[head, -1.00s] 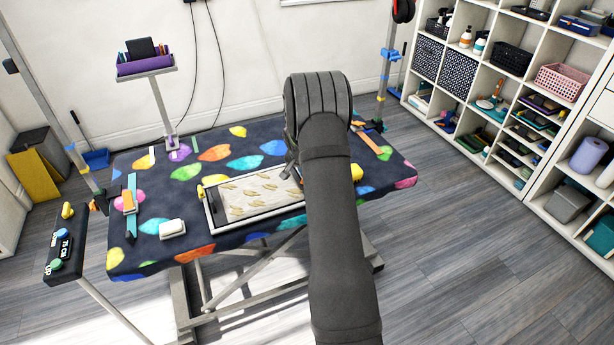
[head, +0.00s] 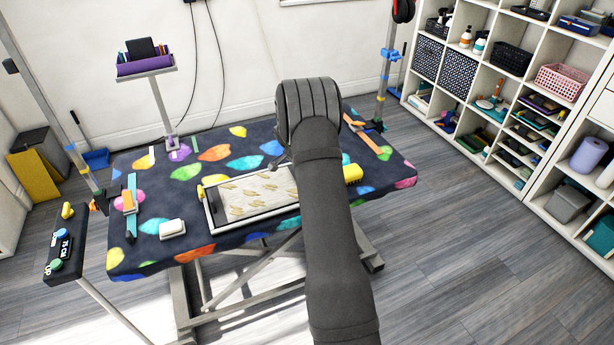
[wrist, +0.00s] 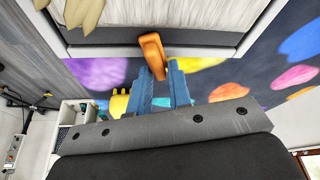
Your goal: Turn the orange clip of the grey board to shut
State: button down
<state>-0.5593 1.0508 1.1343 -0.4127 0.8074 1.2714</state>
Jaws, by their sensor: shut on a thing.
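The grey board (head: 207,213) lies on the patterned table, with a pale panel bearing tan marks inside its frame. My arm hides its right end in the head view. In the wrist view its pale edge (wrist: 205,51) runs across the top. The orange clip (wrist: 151,50) sits at that edge and reaches across it. I cannot make out the clip in the head view. My gripper (wrist: 164,72) has blue fingers, shut on the near end of the clip. In the head view my arm mostly hides the gripper.
A yellow object (head: 353,173) lies just right of my arm. An orange strip (head: 369,142) is at the back right.

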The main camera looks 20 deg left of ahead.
dwell(0.3)
jog(key=shift+m+g+h, duration=0.3)
jog(key=shift+m+h, duration=0.1)
jog(key=shift+m, duration=1)
jog(key=shift+a, duration=0.1)
jog(key=c, duration=1.4)
grip_release()
jog(key=shift+o, duration=0.2)
jog(key=shift+r, duration=0.15)
jog(key=v, duration=0.7)
jog(key=shift+s+r, duration=0.15)
jog(key=shift+r, duration=0.15)
jog(key=o, duration=0.5)
jog(key=shift+o, duration=0.2)
